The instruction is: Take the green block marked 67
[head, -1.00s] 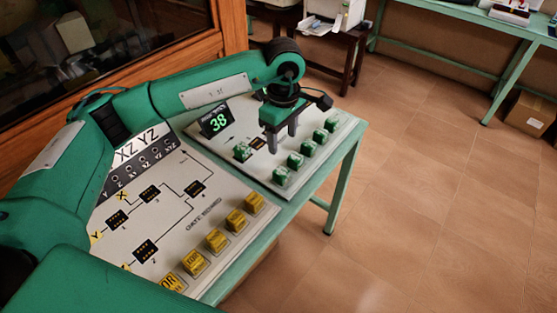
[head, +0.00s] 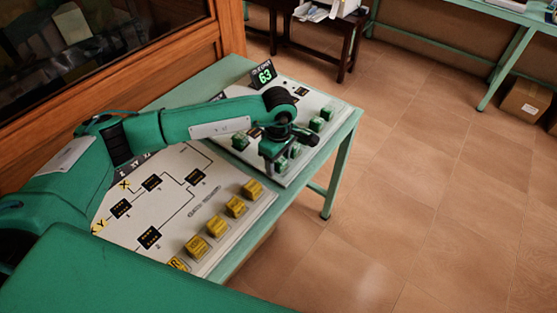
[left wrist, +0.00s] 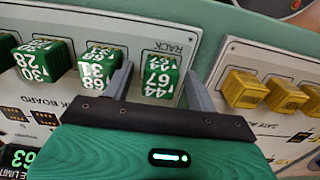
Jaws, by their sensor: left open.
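The green block marked 67 (left wrist: 159,84) sits at the right end of a row of green blocks on the rack board in the left wrist view; it also shows 44 and 24. My left gripper (left wrist: 160,70) is open, with one finger on each side of this block in that view. I cannot tell how far down the fingers reach or whether they touch it. In the head view my left gripper (head: 279,162) is over the near end of the green row and partly hides the blocks there. My right gripper is not in view.
Beside the left finger is a green block marked 68 and 31 (left wrist: 98,66), then one marked 30 and 28 (left wrist: 38,62). A board with yellow blocks (head: 236,206) lies nearer. A display (head: 263,75) reads 63.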

